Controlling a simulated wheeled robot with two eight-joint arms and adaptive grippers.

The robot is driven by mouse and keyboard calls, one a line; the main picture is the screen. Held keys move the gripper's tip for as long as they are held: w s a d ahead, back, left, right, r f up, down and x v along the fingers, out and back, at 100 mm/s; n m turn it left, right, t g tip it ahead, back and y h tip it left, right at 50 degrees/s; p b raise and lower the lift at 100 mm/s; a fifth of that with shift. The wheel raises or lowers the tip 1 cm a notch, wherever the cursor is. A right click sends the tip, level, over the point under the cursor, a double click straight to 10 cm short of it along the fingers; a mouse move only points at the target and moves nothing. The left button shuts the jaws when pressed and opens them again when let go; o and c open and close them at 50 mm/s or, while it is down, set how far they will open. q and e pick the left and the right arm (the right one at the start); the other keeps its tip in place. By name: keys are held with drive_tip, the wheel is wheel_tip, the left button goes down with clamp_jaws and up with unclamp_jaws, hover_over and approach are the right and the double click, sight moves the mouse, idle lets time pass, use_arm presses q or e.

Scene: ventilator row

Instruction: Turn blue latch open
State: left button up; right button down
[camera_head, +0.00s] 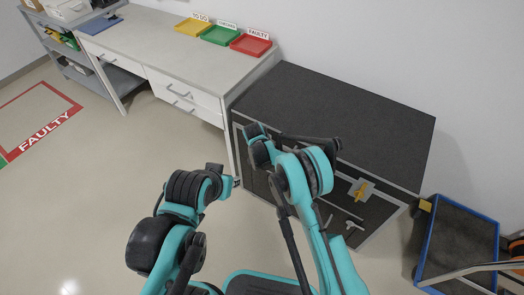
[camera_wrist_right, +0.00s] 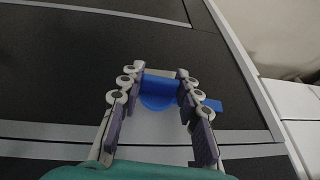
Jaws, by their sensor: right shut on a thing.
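The blue latch (camera_wrist_right: 159,93) shows in the right wrist view, mounted on the dark front of a cabinet. My right gripper (camera_wrist_right: 160,84) has its two fingers on either side of the blue latch and is shut on it. More blue shows beside and behind the right-hand finger. In the head view, my right arm reaches to the dark cabinet (camera_head: 332,98) and hides the blue latch and the gripper's fingertips. My left arm is bent in front of the cabinet on the left, and no left gripper fingers can be made out.
A yellow latch (camera_head: 361,191) on a light plate is on the cabinet front, right of my right arm. A workbench (camera_head: 180,45) with yellow, green and red trays (camera_head: 251,44) stands left. A blue-edged cart (camera_head: 459,240) stands right. Floor at left is open.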

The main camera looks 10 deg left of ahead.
drive_tip(key=shift+f+h, duration=0.1)
drive_tip(key=shift+h, duration=0.4)
drive_tip(key=shift+g, duration=0.4)
drive_tip(key=c, duration=1)
unclamp_jaws()
drive_tip(key=shift+c, duration=0.2)
drive_tip(key=v, duration=1.2)
drive_tip(key=shift+s+a, duration=0.1)
drive_tip(key=shift+a, duration=0.05)
